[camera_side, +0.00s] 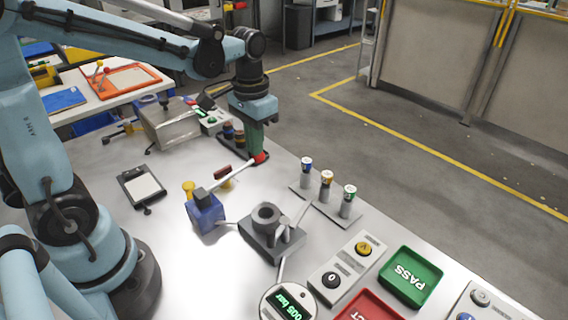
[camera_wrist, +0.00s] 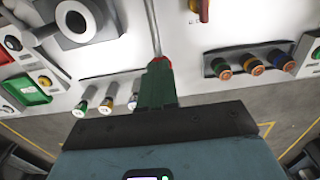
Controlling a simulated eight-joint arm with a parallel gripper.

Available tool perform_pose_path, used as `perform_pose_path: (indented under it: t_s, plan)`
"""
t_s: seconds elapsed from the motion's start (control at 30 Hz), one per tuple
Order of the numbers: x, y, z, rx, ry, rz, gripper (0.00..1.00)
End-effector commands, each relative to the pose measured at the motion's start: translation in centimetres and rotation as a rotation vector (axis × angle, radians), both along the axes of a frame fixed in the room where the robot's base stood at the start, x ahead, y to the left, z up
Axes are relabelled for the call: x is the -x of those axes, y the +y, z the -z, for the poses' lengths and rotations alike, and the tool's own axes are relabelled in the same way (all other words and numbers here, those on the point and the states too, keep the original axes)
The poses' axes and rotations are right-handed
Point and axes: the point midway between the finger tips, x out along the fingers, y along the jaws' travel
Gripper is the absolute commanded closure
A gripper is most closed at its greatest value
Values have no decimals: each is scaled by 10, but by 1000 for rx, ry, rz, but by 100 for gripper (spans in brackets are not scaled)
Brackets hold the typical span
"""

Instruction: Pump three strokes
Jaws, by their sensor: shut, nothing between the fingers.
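The hand pump has a blue body (camera_side: 205,213) on the grey table. Its silver lever (camera_side: 233,173) slants up to the right and ends in a red knob (camera_side: 262,158). My gripper (camera_side: 256,150) points down with its green fingers shut and empty. The fingertips are at the red knob; whether they touch it I cannot tell. In the wrist view the knob (camera_wrist: 161,62) shows right at the tip of my gripper (camera_wrist: 157,72), with the lever (camera_wrist: 152,25) running away from it. A round gauge (camera_side: 289,303) with a green bar readout is cut off at the bottom edge.
A grey fixture with a ring (camera_side: 268,220) stands right of the pump. Several capped cylinders (camera_side: 327,183) stand beyond it. A green PASS tray (camera_side: 410,277), a red tray (camera_side: 369,306) and a button box (camera_side: 346,265) lie front right.

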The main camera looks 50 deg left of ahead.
Motion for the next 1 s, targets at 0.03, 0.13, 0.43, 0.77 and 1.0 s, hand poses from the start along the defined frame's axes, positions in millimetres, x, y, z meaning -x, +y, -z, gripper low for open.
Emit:
perform_pose_path:
  t_s: [0.03, 0.13, 0.43, 0.77, 1.0]
  plan:
    - [0, 0, 2, 0, 1, 0, 100]
    - [0, 0, 6, 0, 1, 0, 100]
    - [0, 0, 16, 0, 1, 0, 100]
    - [0, 0, 28, 0, 1, 0, 100]
    - [0, 0, 26, 0, 1, 0, 100]
